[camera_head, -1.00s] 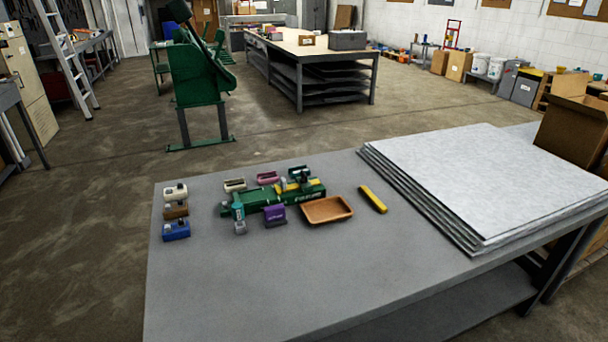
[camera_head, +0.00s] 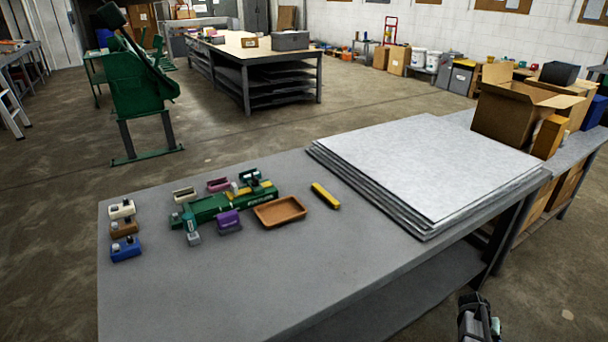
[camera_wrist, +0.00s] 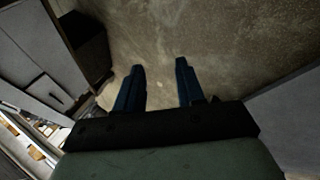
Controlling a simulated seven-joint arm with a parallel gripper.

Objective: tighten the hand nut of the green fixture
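The green fixture (camera_head: 234,201) lies on the grey bench, with yellow and dark parts on top at its right end. A small upright teal-and-grey part (camera_head: 191,224) is at its left front. I cannot tell which small part is the hand nut. My gripper (camera_wrist: 160,68) is open and empty in the wrist view, its two dark blue fingers apart over bare floor. In the head view part of my arm's end (camera_head: 480,318) shows at the bottom right, off the bench's front edge and far from the fixture.
On the grey bench (camera_head: 185,300), a purple block (camera_head: 229,222), brown tray (camera_head: 281,211) and yellow bar (camera_head: 325,195) lie near the fixture. White, brown and blue blocks (camera_head: 125,249) stand left. Stacked sheets (camera_head: 425,165) cover the right. The bench front is clear.

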